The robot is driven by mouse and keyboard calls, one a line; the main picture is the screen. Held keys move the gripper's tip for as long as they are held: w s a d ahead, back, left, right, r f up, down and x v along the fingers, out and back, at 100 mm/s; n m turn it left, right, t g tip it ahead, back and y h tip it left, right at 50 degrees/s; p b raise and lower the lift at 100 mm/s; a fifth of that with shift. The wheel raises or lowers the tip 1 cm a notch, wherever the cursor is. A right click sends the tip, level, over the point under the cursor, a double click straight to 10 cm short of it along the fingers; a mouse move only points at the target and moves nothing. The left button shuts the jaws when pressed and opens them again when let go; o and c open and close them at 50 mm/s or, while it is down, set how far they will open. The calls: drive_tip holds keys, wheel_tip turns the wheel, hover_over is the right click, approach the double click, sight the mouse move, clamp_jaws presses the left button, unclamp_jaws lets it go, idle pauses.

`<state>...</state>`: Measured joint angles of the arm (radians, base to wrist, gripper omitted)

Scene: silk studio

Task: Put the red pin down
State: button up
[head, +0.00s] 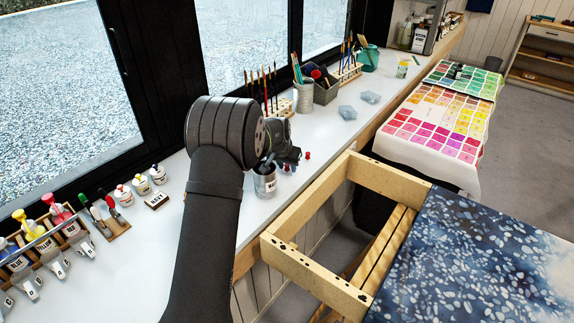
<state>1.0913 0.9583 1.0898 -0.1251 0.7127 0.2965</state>
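My gripper (290,153) is over the white counter, at the end of my dark arm, partly hidden by my own wrist. Its fingertips are too small and dark to show whether they are open or shut. A small red-topped pin (307,156) shows just right of the gripper. I cannot tell whether it is held or stands on the counter. Another small red spot shows just below the gripper, close to a labelled metal can (265,184). The can stands on the counter beneath my wrist.
A wooden frame (315,285) with patterned blue silk (490,265) stands right of the counter (330,138). Brush holders, a grey bin (325,92) and a teal pot (369,60) stand behind the gripper. Bottles and a dye rack (45,243) are at left.

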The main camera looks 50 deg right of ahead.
drive_tip(key=shift+r, duration=0.15)
drive_tip(key=v, duration=1.2)
drive_tip(key=x, duration=1.2)
drive_tip(key=shift+r, duration=1.65)
